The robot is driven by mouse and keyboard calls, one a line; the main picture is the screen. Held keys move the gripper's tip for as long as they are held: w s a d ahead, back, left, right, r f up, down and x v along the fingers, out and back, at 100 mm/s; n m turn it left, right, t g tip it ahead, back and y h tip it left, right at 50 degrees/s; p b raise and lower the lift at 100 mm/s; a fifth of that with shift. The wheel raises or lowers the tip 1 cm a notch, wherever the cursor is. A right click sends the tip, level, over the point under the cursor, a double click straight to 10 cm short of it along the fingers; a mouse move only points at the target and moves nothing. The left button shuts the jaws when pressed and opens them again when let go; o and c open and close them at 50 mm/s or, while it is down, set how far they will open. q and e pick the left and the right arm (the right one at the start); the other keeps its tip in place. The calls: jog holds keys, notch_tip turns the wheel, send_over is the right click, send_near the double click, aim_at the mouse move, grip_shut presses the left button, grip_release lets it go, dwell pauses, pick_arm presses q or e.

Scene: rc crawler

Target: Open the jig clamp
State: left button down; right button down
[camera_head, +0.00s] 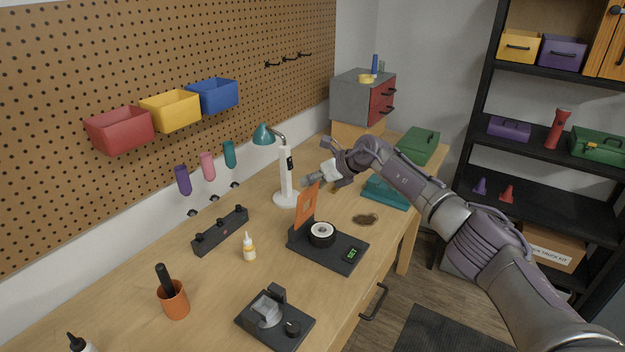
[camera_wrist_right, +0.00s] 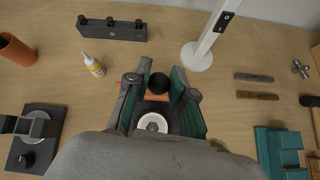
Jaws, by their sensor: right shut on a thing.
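A white-and-black round part (camera_head: 322,233) sits on the base beside the plate and also shows in the right wrist view (camera_wrist_right: 153,123). My left gripper is not in view.
A white lamp (camera_head: 287,180) stands behind the plate. A glue bottle (camera_head: 249,249) and black rack (camera_head: 220,231) are to its left. A second black fixture with a knob (camera_head: 275,318) is in front. A teal box (camera_head: 388,191) is to the right.

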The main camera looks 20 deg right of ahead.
jog(key=shift+a+r, duration=0.15)
jog(key=shift+r, duration=0.1)
jog(key=c, duration=1)
grip_release()
jog(key=shift+w+f, duration=0.1)
jog(key=shift+f, duration=0.05)
jog(key=shift+s+d, duration=0.25)
jog(key=v, duration=1.1)
jog(key=shift+s+a+r, duration=0.1)
jog(key=shift+r, duration=0.2)
jog(key=shift+a, duration=0.1)
